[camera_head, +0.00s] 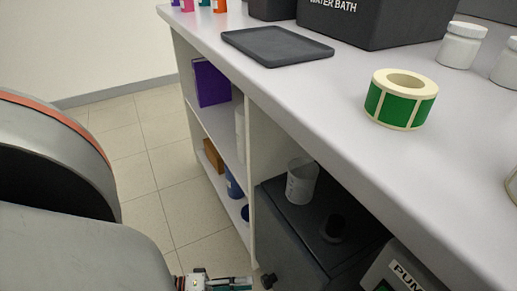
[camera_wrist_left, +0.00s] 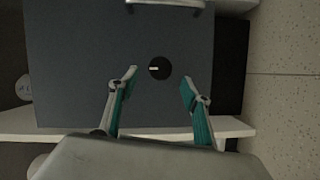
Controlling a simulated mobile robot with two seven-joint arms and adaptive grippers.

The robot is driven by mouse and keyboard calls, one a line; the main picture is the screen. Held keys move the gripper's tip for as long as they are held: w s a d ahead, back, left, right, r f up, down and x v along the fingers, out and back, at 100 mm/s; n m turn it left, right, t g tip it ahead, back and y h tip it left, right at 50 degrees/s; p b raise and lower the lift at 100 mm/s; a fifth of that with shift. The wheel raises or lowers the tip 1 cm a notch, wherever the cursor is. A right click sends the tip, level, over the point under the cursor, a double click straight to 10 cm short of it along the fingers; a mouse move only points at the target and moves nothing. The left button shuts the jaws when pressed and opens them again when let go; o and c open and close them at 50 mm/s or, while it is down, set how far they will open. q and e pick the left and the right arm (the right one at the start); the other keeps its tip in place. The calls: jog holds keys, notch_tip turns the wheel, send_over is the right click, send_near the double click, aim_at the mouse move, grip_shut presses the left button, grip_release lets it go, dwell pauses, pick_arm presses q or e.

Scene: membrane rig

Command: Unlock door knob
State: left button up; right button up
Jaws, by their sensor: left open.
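The door knob (camera_wrist_left: 160,68) is a small round black knob on a dark grey cabinet door (camera_wrist_left: 90,60) in the left wrist view. A short white mark on it lies about level, on its left half. In the head view the knob (camera_head: 268,281) sticks out from the cabinet front at the bottom edge. My left gripper (camera_wrist_left: 158,80) is open, its teal-padded fingers on either side of the knob and just below it in the wrist picture. I see no contact. It also shows partly in the head view (camera_head: 238,282), close to the knob. My right gripper is not in view.
A pale door handle (camera_wrist_left: 168,3) shows at the top of the wrist view. A white beaker (camera_head: 302,181) stands on the dark cabinet under the bench (camera_head: 300,100). Open shelves hold a purple box (camera_head: 211,83). A pump unit (camera_head: 400,272) is at lower right. Tiled floor is clear at left.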

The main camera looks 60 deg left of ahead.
pick_arm(q)
jog(key=shift+v, duration=2.8)
